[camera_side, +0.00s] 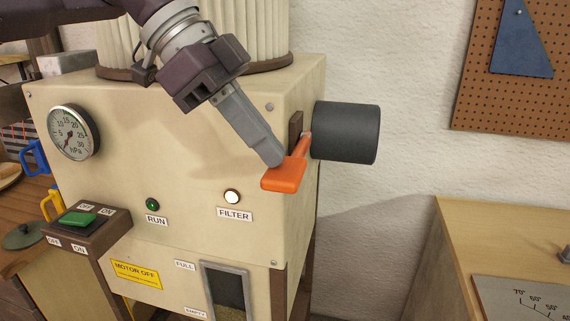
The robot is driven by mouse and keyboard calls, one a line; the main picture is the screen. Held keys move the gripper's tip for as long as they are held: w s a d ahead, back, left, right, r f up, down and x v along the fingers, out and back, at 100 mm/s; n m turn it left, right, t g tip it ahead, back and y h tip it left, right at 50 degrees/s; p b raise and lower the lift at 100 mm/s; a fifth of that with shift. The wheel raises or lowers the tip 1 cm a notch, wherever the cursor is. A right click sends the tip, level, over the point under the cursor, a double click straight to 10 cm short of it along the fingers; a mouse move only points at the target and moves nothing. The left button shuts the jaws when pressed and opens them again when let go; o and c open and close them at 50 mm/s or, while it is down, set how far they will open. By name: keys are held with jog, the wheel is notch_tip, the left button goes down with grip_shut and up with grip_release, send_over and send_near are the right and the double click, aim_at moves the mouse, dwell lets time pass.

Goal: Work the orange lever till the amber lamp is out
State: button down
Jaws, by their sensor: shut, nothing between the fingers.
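The orange lever (284,179) sticks out from a dark slot plate on the machine's right side, its flat paddle end toward the camera. My gripper (274,160) comes down from the upper left. Its fingers are shut with nothing held, and the tips are at the upper edge of the paddle. I cannot tell whether they touch it. The round lamp (232,196) above the FILTER label glows pale, bright in the middle with an amber rim.
The cream machine box (180,140) fills the left half. A dark grey cylinder (346,132) juts from its side just right of the lever. A pressure gauge (73,132) and a green rocker switch (77,219) are at left. A wooden bench (500,225) stands at right.

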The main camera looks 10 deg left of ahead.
jog(key=shift+f, duration=2.25)
jog(key=shift+a, duration=0.15)
jog(key=a, duration=0.1)
jog(key=a+r, duration=0.1)
jog(key=shift+s+a, duration=0.15)
jog(key=shift+a, duration=0.25)
jog(key=shift+r, duration=0.1)
send_near(263, 175)
jog(key=w+a+f, duration=0.1)
jog(key=w+f, duration=0.1)
jog(key=shift+a+f, duration=0.35)
jog(key=shift+a, duration=0.05)
